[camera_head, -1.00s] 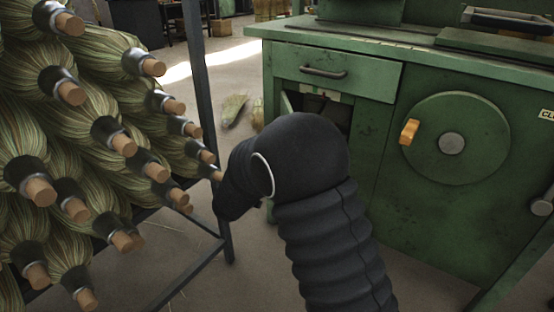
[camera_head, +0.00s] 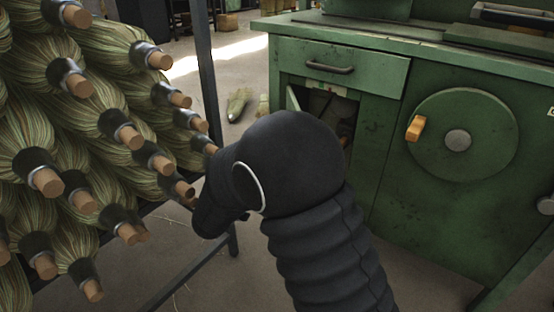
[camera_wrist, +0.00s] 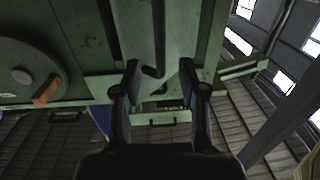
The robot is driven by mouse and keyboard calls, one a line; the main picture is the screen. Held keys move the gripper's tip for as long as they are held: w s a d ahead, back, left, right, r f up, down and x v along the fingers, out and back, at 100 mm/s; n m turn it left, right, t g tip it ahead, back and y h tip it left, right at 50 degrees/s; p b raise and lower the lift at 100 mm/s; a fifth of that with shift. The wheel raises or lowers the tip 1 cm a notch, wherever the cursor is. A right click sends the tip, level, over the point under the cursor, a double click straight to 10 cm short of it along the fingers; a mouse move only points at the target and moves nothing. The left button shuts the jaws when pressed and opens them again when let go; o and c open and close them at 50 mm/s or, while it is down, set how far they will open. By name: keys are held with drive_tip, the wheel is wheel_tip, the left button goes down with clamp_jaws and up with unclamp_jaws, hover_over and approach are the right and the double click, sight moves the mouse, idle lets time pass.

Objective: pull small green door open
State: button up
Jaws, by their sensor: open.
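The small green door (camera_head: 292,100) stands ajar below the drawer of the green cabinet, at the left side of a dark opening (camera_head: 325,108). My arm covers its lower part in the head view. In the wrist view, a green panel (camera_wrist: 137,30) that looks like the door lies beyond my fingers, with a dark bar-like handle (camera_wrist: 158,68) on it. My gripper (camera_wrist: 160,85) is open, with a finger on either side of the handle's end in that picture. I cannot tell whether they touch it. In the head view my arm hides the gripper.
A rack of brooms with wooden handle ends (camera_head: 130,135) stands close on the left, its dark post (camera_head: 210,90) near my arm. The cabinet has a drawer handle (camera_head: 330,68) and a round disc (camera_head: 463,135) with an orange knob (camera_head: 415,128).

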drive_tip(key=shift+v, duration=2)
